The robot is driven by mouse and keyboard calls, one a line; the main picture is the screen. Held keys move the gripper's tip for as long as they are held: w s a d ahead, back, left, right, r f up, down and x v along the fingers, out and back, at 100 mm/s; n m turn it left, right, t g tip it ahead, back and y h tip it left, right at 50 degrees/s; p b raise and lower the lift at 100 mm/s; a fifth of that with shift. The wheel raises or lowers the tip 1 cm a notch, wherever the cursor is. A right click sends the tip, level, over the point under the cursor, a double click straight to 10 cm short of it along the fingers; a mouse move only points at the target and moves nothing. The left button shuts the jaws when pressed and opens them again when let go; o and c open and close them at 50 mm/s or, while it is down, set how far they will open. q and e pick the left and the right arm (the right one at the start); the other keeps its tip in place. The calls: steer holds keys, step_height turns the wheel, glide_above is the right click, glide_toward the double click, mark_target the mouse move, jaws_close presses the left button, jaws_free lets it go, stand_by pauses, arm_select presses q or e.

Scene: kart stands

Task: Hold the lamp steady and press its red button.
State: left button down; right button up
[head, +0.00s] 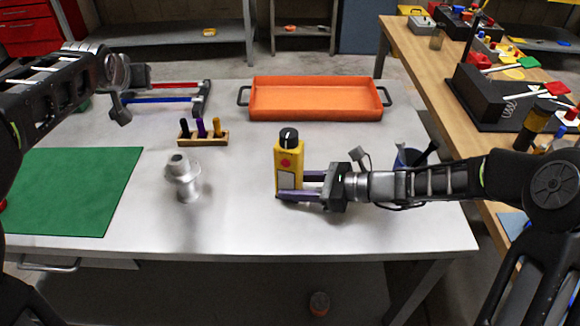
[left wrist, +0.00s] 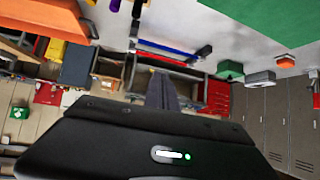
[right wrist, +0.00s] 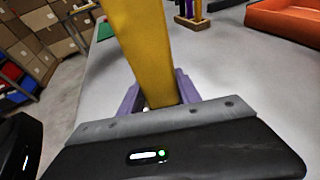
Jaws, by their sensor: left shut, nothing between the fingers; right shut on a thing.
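The yellow lamp (head: 289,180) stands upright on the grey table, with a black top and a red button (head: 286,162) on the side facing me. My right gripper (head: 302,186) comes from the right and is shut around its lower body. In the right wrist view the yellow body (right wrist: 143,45) rises between the purple fingers; the button does not show there. My left gripper (left wrist: 165,92) is shut and empty in the left wrist view, well away from the lamp.
A grey metal flanged part (head: 183,180) stands left of the lamp. Behind are a wooden holder (head: 203,138), an orange tray (head: 315,99) and red and blue bar tools (head: 160,99). A green mat (head: 75,190) lies left. The table front is clear.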

arm_select(q)
steer(key=s+d+r+m+h, duration=0.35)
steer(key=d+r, duration=0.35)
steer(key=d, duration=0.4)
steer(key=s+d+r+m+h, duration=0.2)
steer(key=d+r+m, duration=0.2)
steer(key=d+r, duration=0.55)
steer(key=m+g+h, duration=0.3)
steer(key=m+h, duration=0.1)
steer(key=h, duration=0.1)
glide_above(285, 164)
steer(key=s+a, duration=0.3)
steer(key=a, duration=0.1)
step_height(285, 164, down, 12)
steer(key=s+f, duration=0.9)
steer(key=f, duration=0.5)
steer(key=shift+s+a, duration=0.15)
steer(key=shift+a, duration=0.05)
steer(key=shift+n+y, duration=0.25)
steer(key=w+d, duration=0.2)
steer(key=w, duration=0.6)
steer(key=shift+w+d, duration=0.2)
steer(key=shift+d, duration=0.1)
